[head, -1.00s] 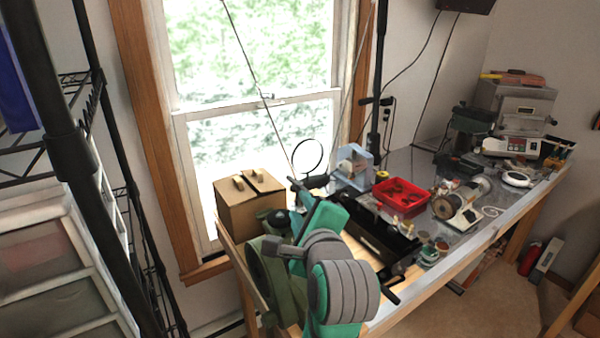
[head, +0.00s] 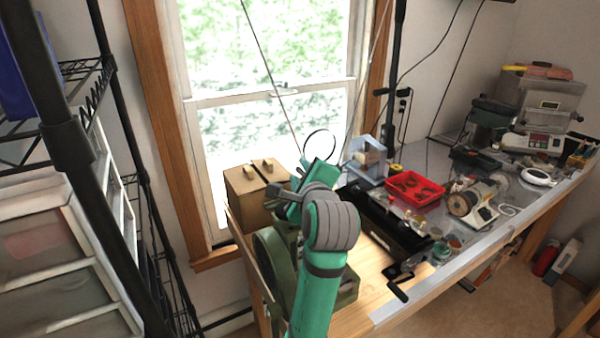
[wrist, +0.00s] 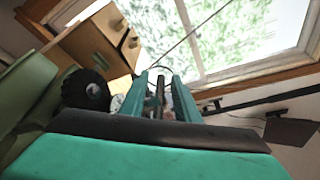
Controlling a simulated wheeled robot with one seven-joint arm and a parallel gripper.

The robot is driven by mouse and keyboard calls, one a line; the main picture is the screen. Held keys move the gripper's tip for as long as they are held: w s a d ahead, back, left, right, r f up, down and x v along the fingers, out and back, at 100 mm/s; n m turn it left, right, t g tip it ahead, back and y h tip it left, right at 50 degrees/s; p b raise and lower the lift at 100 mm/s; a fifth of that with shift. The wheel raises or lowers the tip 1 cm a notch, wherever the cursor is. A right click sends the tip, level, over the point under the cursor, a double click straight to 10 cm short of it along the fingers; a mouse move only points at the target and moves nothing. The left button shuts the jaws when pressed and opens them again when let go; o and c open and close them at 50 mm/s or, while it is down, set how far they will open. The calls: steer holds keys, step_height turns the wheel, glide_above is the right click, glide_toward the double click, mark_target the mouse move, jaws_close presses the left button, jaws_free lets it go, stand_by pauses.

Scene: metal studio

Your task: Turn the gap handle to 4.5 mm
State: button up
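My gripper (wrist: 160,100) is low over the left end of the bench. In the wrist view its two teal fingers stand apart, with a dark upright bar (wrist: 159,88) showing between or behind them; I cannot tell whether they touch it. A green machine (head: 270,258) with a round side stands below and beside my arm, and its green body (wrist: 28,95) fills the left of the wrist view. A black round knob (wrist: 86,89) is beside the fingers. I cannot make out the gap handle for sure, and no gap scale can be read. My arm hides much of the machine.
A cardboard-brown box (head: 240,205) stands behind the machine by the window. A long black device with a crank (head: 398,288) lies to the right. A red tray (head: 415,188) and several tools fill the bench beyond. Bare wood (head: 372,285) shows at the front.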

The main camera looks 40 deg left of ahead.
steer(key=shift+w+a+f, duration=0.1)
steer(key=shift+w+a, duration=0.1)
steer(key=shift+w, duration=0.1)
jaws_close()
steer(key=n+g+y, duration=0.1)
steer(key=n+g, duration=0.1)
steer(key=s+n+g+y, duration=0.1)
steer(key=n+g, duration=0.1)
steer(key=g, duration=0.1)
steer(key=n+g+y, duration=0.1)
steer(key=n+g, duration=0.1)
steer(key=shift+s+g+y, duration=0.25)
steer(key=shift+g+y, duration=0.05)
steer(key=shift+g, duration=0.1)
steer(key=n+g, duration=0.2)
steer(key=s+n+g, duration=0.1)
steer(key=n+g, duration=0.2)
steer(key=g, duration=0.2)
steer(key=shift+s+d+n, duration=0.2)
steer(key=shift+d+n, duration=0.15)
steer(key=shift+n, duration=0.05)
steer(key=n+g+h, duration=0.1)
steer(key=n+g, duration=0.1)
steer(key=n+g+h, duration=0.2)
steer(key=s+d+n+g+h, duration=0.1)
steer(key=n+g+h, duration=0.1)
steer(key=g, duration=0.1)
steer(key=shift+d, duration=0.1)
steer(key=shift+s+n, duration=0.1)
steer(key=shift+n, duration=0.2)
